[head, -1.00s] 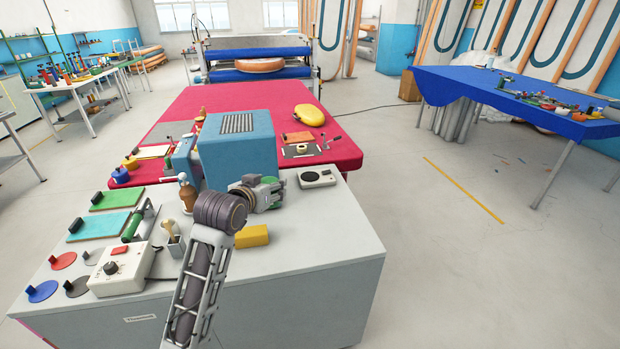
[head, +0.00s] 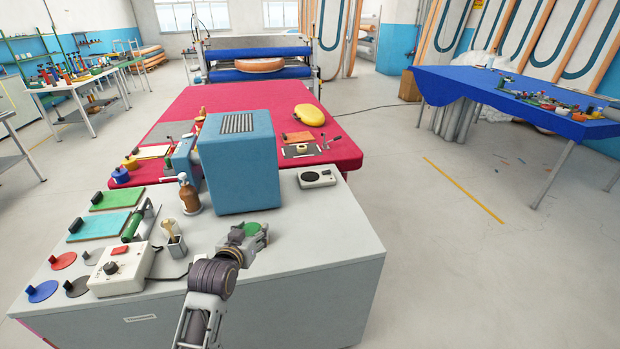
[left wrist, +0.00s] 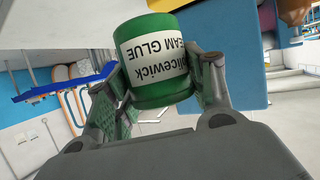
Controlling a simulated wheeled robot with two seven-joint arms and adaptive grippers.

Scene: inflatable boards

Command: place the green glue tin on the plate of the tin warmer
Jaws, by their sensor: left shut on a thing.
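The green glue tin (head: 256,234) is held by my left gripper (head: 250,240) over the front part of the grey cabinet top. In the left wrist view the green tin (left wrist: 157,60), with a white "SEAM GLUE" label, sits between the two fingers. The small pale box with a round dark plate (head: 316,176), which looks like the tin warmer, stands at the cabinet's back right. Its plate looks bare. The held tin is in front and to the left of it, apart from it. My right gripper is not in view.
A tall blue box (head: 238,170) with a grille stands left of the warmer. A brown bottle (head: 189,198), a small brush pot (head: 175,243) and a white control box (head: 122,270) with a cable are to the left. The cabinet top (head: 325,235) is clear at the right.

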